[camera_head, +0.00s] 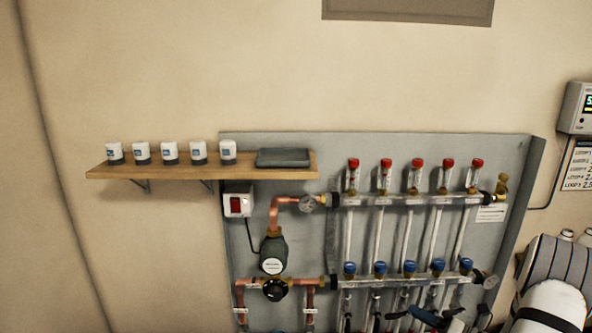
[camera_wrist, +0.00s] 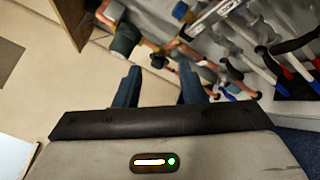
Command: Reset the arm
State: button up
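My gripper (camera_wrist: 158,76) shows in the wrist view with its two dark blue fingers apart and nothing held between them. Beyond the fingers, the copper pipes and manifold tubes appear tilted in the picture. In the head view the manifold (camera_head: 410,199) is on a grey backing panel (camera_head: 380,145), with red-capped flow gauges (camera_head: 416,176) above and blue-capped valves (camera_head: 409,267) below. A white rounded part of my arm fills the bottom right corner of the head view. I cannot make out my gripper clearly there.
A wooden shelf (camera_head: 200,172) carries several small white-and-dark caps (camera_head: 169,153) and a dark tray (camera_head: 283,158). A green-grey pump (camera_head: 273,251) and a red switch box (camera_head: 238,203) sit below. A wall controller (camera_head: 577,108) hangs at right.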

jog(key=s+a+r+n+g+h+p, duration=0.1)
jog(key=s+a+r+n+g+p, duration=0.4)
jog(key=a+r+n, duration=0.45)
jog(key=s+a+r+n+g+h+p, duration=0.1)
jog(key=s+a+r+n+g+p, duration=0.1)
jog(key=s+a+r+n+g, duration=0.65)
jog(key=s+a+r+n+t+h+p, duration=0.1)
jog(key=s+r+n+h+p, duration=0.3)
jog(key=n, duration=0.6)
jog(key=s+a+r+n+t+h+p, duration=0.1)
jog(key=s+r+n+h+p, duration=0.3)
jog(key=r+n, duration=0.5)
jog(key=shift+s+a+r+n+t+h, duration=0.15)
jog(key=shift+s+r+n+t+h, duration=0.3)
jog(key=shift+s+h, duration=0.65)
